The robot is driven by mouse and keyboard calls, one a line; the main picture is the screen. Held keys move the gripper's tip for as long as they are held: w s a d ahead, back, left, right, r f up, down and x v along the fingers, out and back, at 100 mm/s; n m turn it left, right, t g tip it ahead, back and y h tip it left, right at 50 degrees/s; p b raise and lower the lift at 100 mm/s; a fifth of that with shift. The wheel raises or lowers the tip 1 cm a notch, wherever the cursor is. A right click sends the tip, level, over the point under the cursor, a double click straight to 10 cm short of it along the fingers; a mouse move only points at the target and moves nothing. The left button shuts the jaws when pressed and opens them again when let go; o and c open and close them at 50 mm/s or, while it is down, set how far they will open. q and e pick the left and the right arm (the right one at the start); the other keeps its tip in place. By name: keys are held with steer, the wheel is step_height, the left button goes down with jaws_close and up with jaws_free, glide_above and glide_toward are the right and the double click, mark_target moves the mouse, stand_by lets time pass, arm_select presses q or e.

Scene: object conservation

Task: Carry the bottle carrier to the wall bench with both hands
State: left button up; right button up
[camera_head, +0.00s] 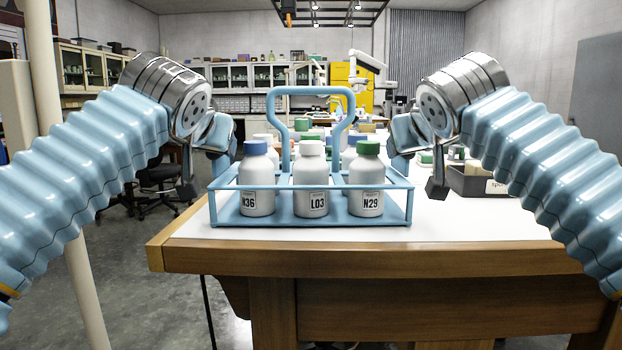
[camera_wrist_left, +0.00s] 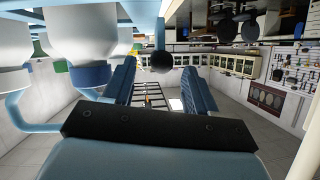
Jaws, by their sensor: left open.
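The light-blue bottle carrier (camera_head: 310,91), with its tall looped handle, stands upright on a white-topped wooden table. Its front row holds a blue-capped bottle N36 (camera_head: 257,181), a white-capped bottle L03 (camera_head: 310,181) and a green-capped bottle N29 (camera_head: 366,181); more bottles behind are partly hidden. My left gripper (camera_head: 222,150) is beside the carrier's left end. In the left wrist view, its two blue fingers (camera_wrist_left: 160,80) are apart, with the bottles upside down at left. My right gripper (camera_head: 404,152) is beside the right end; its finger gap is hidden. I cannot tell whether either touches the carrier.
The table's front edge (camera_head: 380,262) is close to me. A dark labelled bin (camera_head: 470,184) stands right of the carrier. A dark chair (camera_head: 160,185) is on the floor to the left. Cabinets and a bench (camera_head: 225,76) line the far wall. A pale post (camera_head: 60,150) rises at left.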

arm_select(q)
steer(key=x, duration=0.6)
steer(key=shift+w+f, duration=0.15)
arm_select(e)
steer(key=x, duration=0.6)
steer(key=shift+w+f, duration=0.1)
steer(key=shift+w, duration=0.05)
arm_select(q)
jaws_close()
arm_select(e)
jaws_close()
